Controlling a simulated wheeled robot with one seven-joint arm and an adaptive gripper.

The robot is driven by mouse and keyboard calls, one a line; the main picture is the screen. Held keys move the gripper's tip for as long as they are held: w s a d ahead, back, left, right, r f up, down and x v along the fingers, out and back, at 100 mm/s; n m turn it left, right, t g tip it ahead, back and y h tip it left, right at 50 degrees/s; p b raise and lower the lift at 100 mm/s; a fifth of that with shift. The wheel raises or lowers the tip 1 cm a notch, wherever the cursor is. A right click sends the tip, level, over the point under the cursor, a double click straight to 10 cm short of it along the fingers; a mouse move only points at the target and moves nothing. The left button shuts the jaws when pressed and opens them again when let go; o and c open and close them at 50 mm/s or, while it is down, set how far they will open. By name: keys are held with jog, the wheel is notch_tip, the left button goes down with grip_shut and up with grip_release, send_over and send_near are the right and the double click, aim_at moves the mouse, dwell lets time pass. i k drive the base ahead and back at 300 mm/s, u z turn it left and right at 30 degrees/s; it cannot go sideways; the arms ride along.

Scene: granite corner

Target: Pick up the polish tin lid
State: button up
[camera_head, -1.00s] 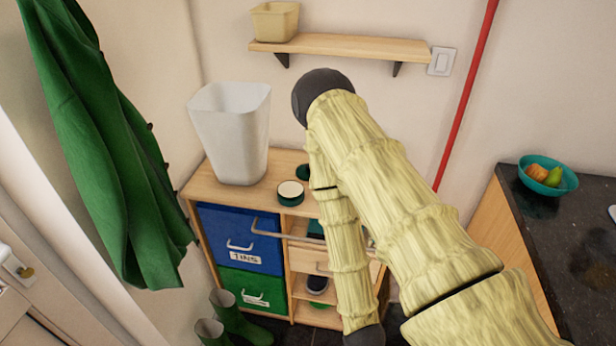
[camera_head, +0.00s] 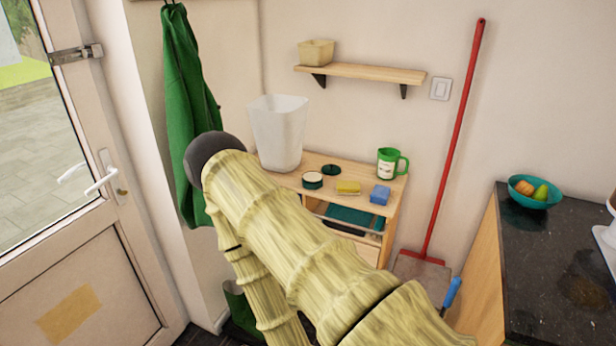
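The polish tin lid appears to be the flat dark green disc (camera_head: 331,169) lying on top of the wooden cabinet (camera_head: 290,181). Just in front of it and to its left stands a round dark green tin (camera_head: 312,181) with a pale top face. My pale, bamboo-like arm crosses the lower middle of the view, its dark joint left of the cabinet. My gripper does not show, so its state and its place relative to the lid are hidden.
On the cabinet stand a white bin (camera_head: 278,132), a yellow sponge (camera_head: 347,187), a blue block (camera_head: 380,194) and a green mug (camera_head: 388,163). A wall shelf (camera_head: 362,73) is above. A red-handled broom or dustpan (camera_head: 452,140) leans right. A dark counter (camera_head: 555,260) is at right.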

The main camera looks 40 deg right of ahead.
aim_at(329, 171)
jog(key=i, duration=1.4)
jog(key=z, duration=0.85)
